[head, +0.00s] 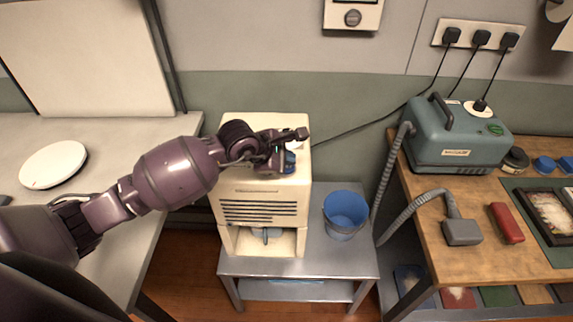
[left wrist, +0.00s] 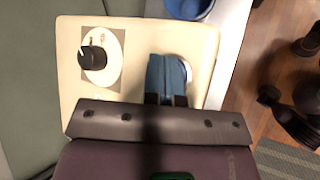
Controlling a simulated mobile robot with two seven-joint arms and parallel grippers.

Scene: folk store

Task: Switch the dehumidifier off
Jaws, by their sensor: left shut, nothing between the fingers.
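The dehumidifier (head: 262,193) is a cream box with a slatted front, on a grey metal stand. In the left wrist view its top (left wrist: 120,35) carries a black knob (left wrist: 92,60) on a white round dial; a light mark on the knob points to the upper left. My left gripper (head: 289,167) is over the right part of the top. Its blue-grey fingers (left wrist: 167,65) are shut together and empty. A round white-edged part (left wrist: 187,70) is mostly hidden behind them; I cannot tell whether they touch it. My right gripper is not in view.
A blue bucket (head: 346,214) stands right of the dehumidifier. A teal machine (head: 457,136) with a grey hose (head: 391,183) is on the wooden bench. A white disc (head: 53,164) lies on the left table. A cable runs from the dehumidifier toward the wall sockets (head: 479,38).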

